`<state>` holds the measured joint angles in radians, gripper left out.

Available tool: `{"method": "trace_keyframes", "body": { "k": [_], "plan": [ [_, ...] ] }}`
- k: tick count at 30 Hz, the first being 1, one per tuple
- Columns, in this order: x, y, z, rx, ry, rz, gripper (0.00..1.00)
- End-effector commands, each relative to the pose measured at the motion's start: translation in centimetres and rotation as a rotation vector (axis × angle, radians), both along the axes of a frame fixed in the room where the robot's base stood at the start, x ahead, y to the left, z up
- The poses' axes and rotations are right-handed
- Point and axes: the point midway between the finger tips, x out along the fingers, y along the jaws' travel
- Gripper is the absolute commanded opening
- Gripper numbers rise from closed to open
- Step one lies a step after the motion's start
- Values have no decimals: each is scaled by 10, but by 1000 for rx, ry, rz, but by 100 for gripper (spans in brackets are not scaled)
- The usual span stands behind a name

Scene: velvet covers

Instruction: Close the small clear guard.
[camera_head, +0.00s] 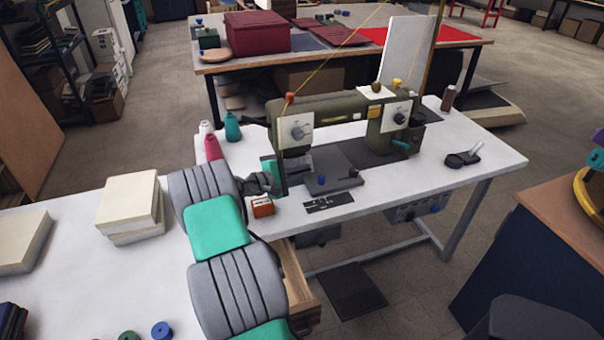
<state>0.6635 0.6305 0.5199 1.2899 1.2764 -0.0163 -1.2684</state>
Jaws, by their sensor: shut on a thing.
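An olive-green sewing machine (335,112) stands on a white table. My arm reaches in from the lower middle, and my gripper (283,180) is at the left end of the machine, beside the needle area and just above the bed (335,170). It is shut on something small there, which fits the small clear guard. The guard itself is too small and see-through to make out, and my dark fingers partly cover that spot. I cannot tell its angle from this view.
Thread cones, including a teal one (232,127) and a pink one (213,147), stand left of the machine. A small red box (262,207) is close below my gripper. An open wooden drawer (298,285) sits under the table's front. The white table's right part is mostly clear.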

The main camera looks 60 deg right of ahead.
Motion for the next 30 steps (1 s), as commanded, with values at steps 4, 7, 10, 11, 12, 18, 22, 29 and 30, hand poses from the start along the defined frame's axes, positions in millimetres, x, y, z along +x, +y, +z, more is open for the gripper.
{"method": "trace_keyframes", "body": {
  "k": [4,7,10,11,12,18,22,29,30],
  "plan": [
    [1,-1,4,-5,-2,1,13],
    [1,-1,3,-4,-2,1,18],
    [1,0,2,-2,-1,1,18],
    [1,0,2,-2,0,1,18],
    [1,0,2,-2,0,1,18],
    [12,19,6,-3,-1,4,18],
    [24,44,12,-3,0,6,18],
    [35,68,19,-3,-1,2,18],
    [35,69,19,-2,-2,1,18]
  ]
}}
